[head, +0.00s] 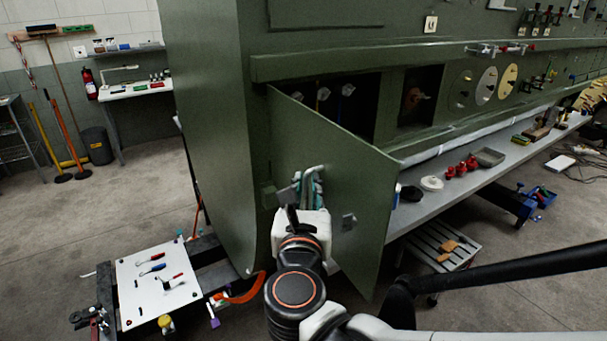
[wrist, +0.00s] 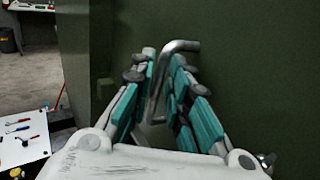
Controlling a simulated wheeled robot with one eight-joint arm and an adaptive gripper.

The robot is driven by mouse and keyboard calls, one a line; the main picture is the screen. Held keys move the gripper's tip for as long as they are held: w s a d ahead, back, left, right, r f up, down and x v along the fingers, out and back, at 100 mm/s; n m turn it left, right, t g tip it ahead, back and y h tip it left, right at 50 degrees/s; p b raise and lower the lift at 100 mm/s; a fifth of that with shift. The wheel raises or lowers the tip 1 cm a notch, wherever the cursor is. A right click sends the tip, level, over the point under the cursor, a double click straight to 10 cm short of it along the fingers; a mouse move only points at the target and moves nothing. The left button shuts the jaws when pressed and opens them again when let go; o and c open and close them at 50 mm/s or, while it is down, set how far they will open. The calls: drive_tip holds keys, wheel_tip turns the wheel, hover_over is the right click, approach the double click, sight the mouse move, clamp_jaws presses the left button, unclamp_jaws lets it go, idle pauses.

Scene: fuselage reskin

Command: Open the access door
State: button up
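The access door (head: 345,190) is a flat green panel on the green fuselage side. In the head view it stands swung out at an angle, with the dark opening (head: 355,112) showing behind its upper edge. A bent metal handle (wrist: 179,46) is on the door in the wrist view. The exact contact at the pads is partly hidden.
A grey shelf (head: 480,175) with red and white items runs along the fuselage to the right. A white board with tools (head: 155,285) stands low at left. A slatted step (head: 440,252) is under the shelf. Open floor (head: 120,215) lies to the left.

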drive_tip(key=s+a, duration=0.1)
drive_tip(key=s, duration=1)
drive_tip(key=shift+s, duration=0.25)
drive_tip(key=shift+f, duration=0.1)
